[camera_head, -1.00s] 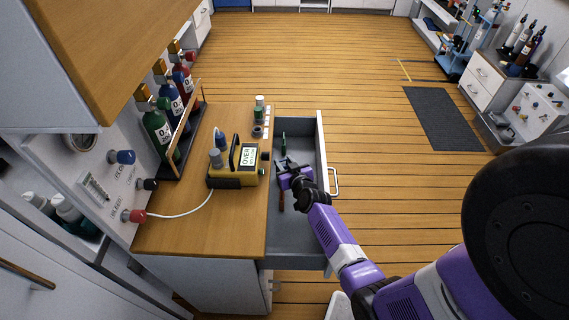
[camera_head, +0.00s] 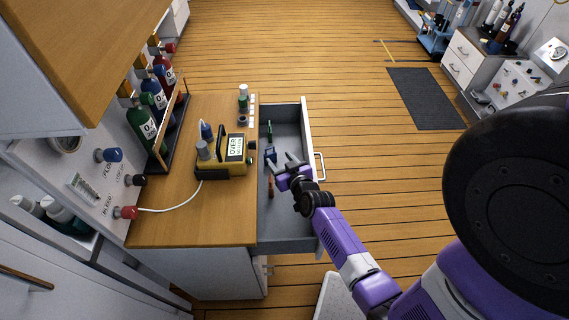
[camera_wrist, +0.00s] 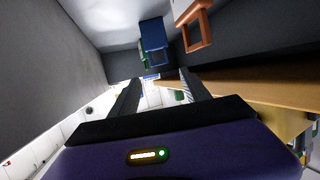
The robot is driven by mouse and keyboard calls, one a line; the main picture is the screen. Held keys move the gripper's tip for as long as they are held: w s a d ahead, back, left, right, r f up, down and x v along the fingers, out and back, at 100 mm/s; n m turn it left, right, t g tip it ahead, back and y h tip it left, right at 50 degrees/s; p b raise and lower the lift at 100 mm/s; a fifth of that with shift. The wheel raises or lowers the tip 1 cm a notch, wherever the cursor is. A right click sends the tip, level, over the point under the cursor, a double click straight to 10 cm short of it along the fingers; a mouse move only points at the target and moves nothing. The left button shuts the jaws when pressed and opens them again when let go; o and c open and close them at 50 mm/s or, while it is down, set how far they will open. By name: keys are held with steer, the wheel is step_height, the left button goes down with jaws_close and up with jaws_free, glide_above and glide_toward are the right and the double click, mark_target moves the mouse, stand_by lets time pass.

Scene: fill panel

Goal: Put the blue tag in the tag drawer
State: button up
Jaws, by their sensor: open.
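The tag drawer (camera_head: 290,226) is pulled open, a grey tray with a white front on the right of the wooden counter. The blue tag (camera_head: 270,155) is inside the drawer, near its counter side; it also shows in the wrist view (camera_wrist: 153,43), just beyond my fingertips. My gripper (camera_head: 280,165) is over the drawer with its jaws apart, to the right of the blue tag in the head view. In the wrist view nothing shows between the fingers (camera_wrist: 159,84). I cannot tell whether a finger touches the tag.
A red-orange tag (camera_wrist: 196,31) and a green item (camera_head: 269,130) also lie in the drawer.

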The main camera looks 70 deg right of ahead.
steer(key=shift+v, duration=1.9)
